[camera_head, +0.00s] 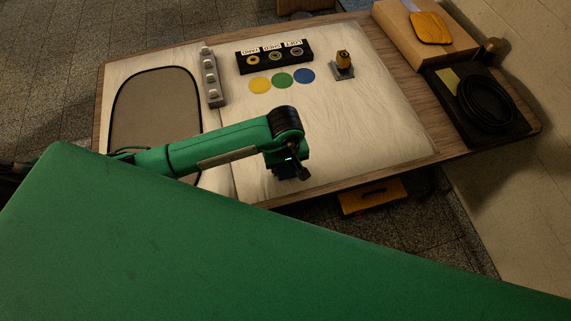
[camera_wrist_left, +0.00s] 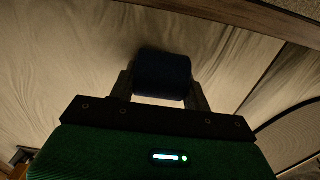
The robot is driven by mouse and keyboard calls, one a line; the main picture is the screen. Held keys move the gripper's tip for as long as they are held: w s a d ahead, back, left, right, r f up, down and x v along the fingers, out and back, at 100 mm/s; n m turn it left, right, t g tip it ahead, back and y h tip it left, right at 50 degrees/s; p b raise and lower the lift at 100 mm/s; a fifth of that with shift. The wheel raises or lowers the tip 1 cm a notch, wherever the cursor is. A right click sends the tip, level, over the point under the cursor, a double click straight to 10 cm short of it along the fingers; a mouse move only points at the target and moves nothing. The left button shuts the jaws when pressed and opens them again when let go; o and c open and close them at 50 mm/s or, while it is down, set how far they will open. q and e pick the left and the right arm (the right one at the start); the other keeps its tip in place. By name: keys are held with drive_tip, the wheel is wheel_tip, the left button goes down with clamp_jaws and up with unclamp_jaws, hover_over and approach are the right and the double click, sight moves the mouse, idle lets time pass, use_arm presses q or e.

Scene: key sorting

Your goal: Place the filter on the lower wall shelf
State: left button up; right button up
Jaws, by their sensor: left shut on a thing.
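My left gripper (camera_head: 297,171) is over the front part of the table's pale cloth, its arm coming in from the left. It is shut on a dark blue cylinder, which I take for the filter. In the left wrist view the filter (camera_wrist_left: 163,73) sits sideways between the two fingers, with cloth behind it. In the head view it is mostly hidden by the gripper. I cannot pick out a lower wall shelf in either view. My right gripper does not show.
A black labelled key rack (camera_head: 262,66), yellow, green and blue discs (camera_head: 282,81), a grey strip (camera_head: 213,87) and a small stand (camera_head: 343,70) are on the table. A black tray (camera_head: 450,115) with coiled cable is at right. Cloth right of the gripper is clear.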

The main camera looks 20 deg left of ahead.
use_arm(q)
drive_tip(key=shift+f, duration=0.15)
drive_tip(key=o, duration=1)
drive_tip(key=shift+o, duration=0.2)
